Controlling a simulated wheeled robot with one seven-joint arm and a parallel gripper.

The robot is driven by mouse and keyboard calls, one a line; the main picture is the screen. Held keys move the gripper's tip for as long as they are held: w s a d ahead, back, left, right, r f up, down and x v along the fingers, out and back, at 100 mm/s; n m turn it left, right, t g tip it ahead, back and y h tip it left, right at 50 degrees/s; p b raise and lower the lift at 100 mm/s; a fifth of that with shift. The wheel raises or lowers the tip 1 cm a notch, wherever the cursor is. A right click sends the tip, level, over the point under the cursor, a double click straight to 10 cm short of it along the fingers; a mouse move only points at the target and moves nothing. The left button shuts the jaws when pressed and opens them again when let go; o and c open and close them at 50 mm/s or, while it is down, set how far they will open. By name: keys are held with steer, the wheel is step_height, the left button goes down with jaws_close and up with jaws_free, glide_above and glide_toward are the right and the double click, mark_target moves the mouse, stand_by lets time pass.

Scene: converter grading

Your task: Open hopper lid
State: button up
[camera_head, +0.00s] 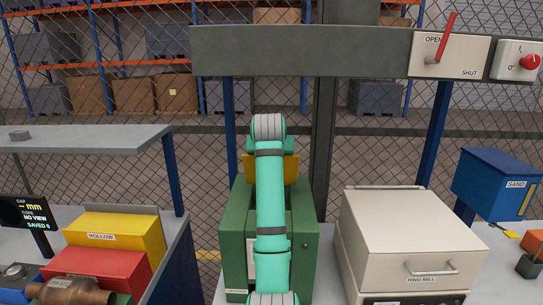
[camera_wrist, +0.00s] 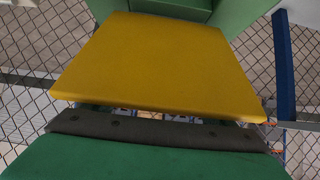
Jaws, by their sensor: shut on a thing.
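The yellow hopper lid (camera_head: 291,170) shows in the head view at the top of the green machine (camera_head: 233,225), partly covered by my arm. In the wrist view the lid (camera_wrist: 160,60) fills the middle as a broad yellow plate. Its near edge lies above a dark strip with rivets (camera_wrist: 150,130) and a green surface (camera_wrist: 140,160). A narrow gap shows between the lid edge and the strip. My gripper is hidden behind my arm in the head view, and I cannot make out its fingers in the wrist view.
A cream ring mill (camera_head: 405,225) stands to the right of the green machine, with a blue sand box (camera_head: 497,180) beyond. Yellow (camera_head: 120,232) and red bins (camera_head: 100,272) sit at left. A beam with a red lever (camera_head: 441,38) crosses above. Wire fence stands behind.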

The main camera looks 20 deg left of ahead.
steer(key=shift+w+f, duration=0.1)
steer(key=shift+f, duration=0.6)
steer(key=shift+d, duration=0.35)
steer(key=shift+a, duration=0.1)
steer(key=shift+s+a, duration=0.25)
steer(key=shift+a, duration=0.05)
steer(key=o, duration=1.5)
steer(key=shift+w, duration=0.1)
steer(key=shift+d+r, duration=0.1)
steer(key=shift+r, duration=0.1)
